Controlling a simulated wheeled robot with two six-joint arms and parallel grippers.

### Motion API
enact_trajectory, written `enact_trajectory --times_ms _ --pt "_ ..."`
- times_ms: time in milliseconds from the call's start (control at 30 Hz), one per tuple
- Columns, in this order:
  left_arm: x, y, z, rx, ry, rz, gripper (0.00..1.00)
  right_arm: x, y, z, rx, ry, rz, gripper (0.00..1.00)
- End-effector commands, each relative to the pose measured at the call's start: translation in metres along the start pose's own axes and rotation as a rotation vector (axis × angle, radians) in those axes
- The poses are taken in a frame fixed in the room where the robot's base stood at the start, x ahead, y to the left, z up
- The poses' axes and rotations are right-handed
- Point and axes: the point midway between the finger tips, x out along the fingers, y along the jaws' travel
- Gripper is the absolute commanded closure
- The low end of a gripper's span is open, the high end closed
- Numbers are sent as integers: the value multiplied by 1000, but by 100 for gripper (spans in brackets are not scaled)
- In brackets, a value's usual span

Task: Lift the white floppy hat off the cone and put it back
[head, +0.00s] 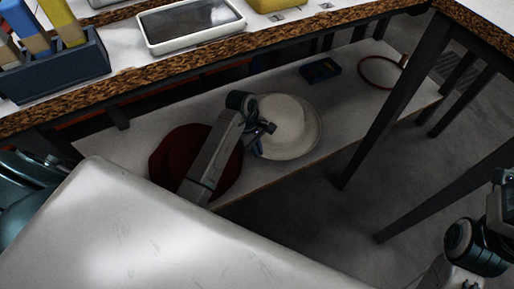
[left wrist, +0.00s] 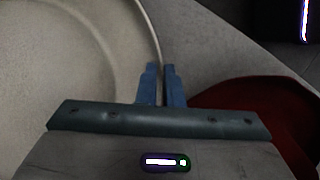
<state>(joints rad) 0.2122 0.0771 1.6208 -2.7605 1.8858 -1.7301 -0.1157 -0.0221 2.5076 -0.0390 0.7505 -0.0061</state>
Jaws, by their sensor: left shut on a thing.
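The white floppy hat (head: 287,122) is on the lower shelf in the head view, with its round crown up and its wide brim around it. The cone does not show; the hat may cover it. My left gripper (head: 258,143) is at the near left side of the hat, shut on its brim. In the left wrist view the pale brim (left wrist: 75,60) fills the left side, and its edge runs between the two blue fingers of my left gripper (left wrist: 162,85). Part of my right arm shows at the right edge of the head view, but its gripper cannot be made out.
A dark red hat (head: 168,157) lies left of the white hat, partly behind my left arm; it shows in the left wrist view (left wrist: 265,100). A small blue tray (head: 320,70) and a red ring (head: 378,73) lie farther right on the shelf (head: 345,110). The tabletop (head: 120,40) overhangs it.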

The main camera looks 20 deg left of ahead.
Motion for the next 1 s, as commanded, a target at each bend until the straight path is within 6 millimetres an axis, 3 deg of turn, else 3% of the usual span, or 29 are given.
enact_trajectory --times_ms 200,1000 --pt "14 0 -4 0 0 0 100 -4 0 1 -4 10 10 100" --pt "13 1 3 0 -1 0 100 2 0 0 -6 12 17 100"
